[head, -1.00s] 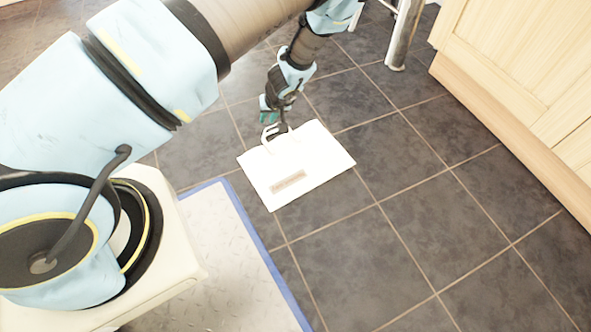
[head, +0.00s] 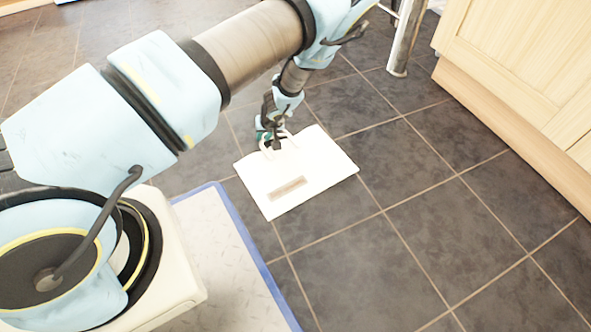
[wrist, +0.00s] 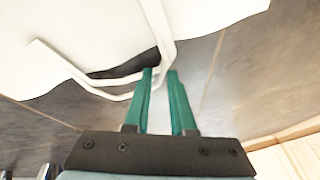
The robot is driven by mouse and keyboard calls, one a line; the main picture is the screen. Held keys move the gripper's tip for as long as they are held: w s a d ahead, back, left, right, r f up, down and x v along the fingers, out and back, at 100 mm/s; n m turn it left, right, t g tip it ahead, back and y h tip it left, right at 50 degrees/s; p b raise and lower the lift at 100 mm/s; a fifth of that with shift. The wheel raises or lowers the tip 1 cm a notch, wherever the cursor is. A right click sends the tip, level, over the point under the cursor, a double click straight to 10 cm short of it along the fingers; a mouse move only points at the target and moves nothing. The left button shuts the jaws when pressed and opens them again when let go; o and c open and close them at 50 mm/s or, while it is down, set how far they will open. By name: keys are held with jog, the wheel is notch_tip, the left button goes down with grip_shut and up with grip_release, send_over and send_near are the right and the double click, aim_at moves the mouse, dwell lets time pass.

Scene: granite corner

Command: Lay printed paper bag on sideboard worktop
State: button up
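The printed paper bag (head: 315,160), white with a small brownish printed label, lies flat on the dark floor tiles in the head view. It also fills the upper left of the wrist view (wrist: 80,30), where its dark opening and pale strap handles show. My gripper (head: 272,143) is down at the handles on the bag's far side. In the wrist view its green fingers (wrist: 160,75) stand a small gap apart, with a strap handle at and between their tips. I cannot tell whether they press on the strap. The sideboard worktop is not clearly in view.
A light wooden cabinet (head: 515,75) stands at the right, with a metal leg (head: 404,40) beside its far end. A grey mat with a blue edge (head: 240,255) lies at the lower left, by my base. The tiles right of the bag are clear.

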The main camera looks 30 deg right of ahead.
jog(key=shift+w+f, duration=0.1)
grip_shut()
dwell(0.6)
